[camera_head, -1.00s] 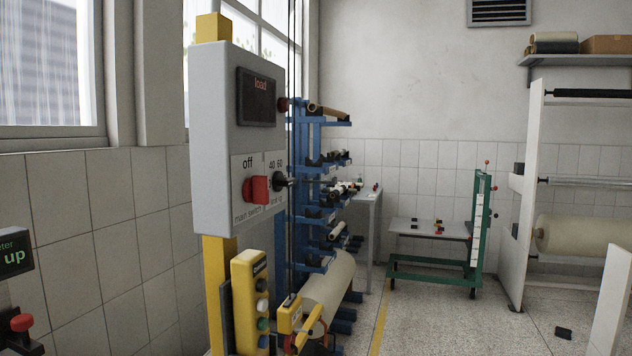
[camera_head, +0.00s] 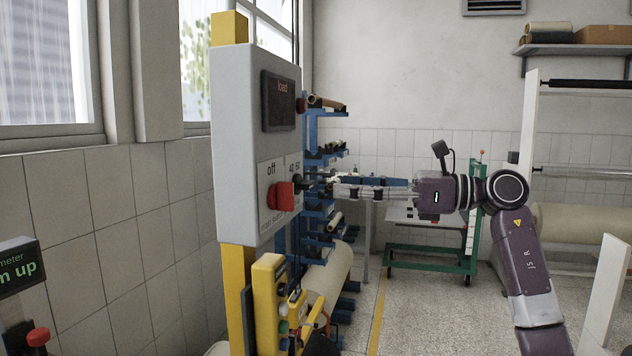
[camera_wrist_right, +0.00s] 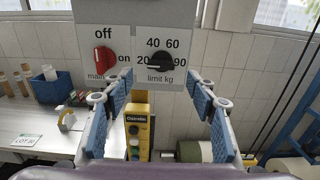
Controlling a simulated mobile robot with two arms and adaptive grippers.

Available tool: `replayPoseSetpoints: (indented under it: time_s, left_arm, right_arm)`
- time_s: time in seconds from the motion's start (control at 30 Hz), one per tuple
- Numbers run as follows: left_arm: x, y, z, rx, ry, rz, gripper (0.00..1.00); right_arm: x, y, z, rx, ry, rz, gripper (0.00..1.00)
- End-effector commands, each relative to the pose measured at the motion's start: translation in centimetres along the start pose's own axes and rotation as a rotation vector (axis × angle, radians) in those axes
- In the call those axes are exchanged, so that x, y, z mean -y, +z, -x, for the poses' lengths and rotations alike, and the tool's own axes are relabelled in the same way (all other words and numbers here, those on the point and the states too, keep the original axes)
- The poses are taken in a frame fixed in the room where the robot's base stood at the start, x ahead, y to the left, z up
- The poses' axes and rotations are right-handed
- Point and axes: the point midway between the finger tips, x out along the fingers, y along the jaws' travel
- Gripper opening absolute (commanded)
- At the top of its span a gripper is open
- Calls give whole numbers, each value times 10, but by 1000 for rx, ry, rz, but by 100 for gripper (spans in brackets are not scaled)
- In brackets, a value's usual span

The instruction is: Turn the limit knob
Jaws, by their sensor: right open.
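The limit knob (camera_wrist_right: 160,61) is a black pointer knob on the grey control box (camera_head: 240,140), with 20, 40, 60 and 90 printed around it and "limit kg" below. In the head view the knob (camera_head: 299,184) is on the box's right part, beside the red main switch (camera_head: 281,196). The red switch (camera_wrist_right: 105,62) also shows in the wrist view, left of the knob. My right gripper (camera_head: 333,186) points left at the box, its fingertips close to the knob. In the wrist view the gripper (camera_wrist_right: 157,100) is open, its fingers spread below the knob with nothing between them. My left gripper is not in view.
A yellow button pendant (camera_head: 268,305) hangs below the box on a yellow post (camera_head: 235,290). A blue rack of rolls (camera_head: 318,215) stands behind the gripper. A green-framed cart (camera_head: 430,262) stands farther back. The floor (camera_head: 430,320) in front is clear.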

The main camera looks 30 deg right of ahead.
Motion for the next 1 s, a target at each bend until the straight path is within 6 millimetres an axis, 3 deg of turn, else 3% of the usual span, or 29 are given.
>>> replayPoseSetpoints:
  time_s: [0.4, 0.8, 1.0]
  left_arm:
    - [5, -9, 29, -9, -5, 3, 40]
    - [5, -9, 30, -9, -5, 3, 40]
    - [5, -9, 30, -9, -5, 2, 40]
  right_arm:
    - [0, 2, -62, 3, 5, -7, 52]
    - [0, 0, -72, 3, 3, -7, 52]
    - [0, 0, -72, 3, 3, -7, 30]
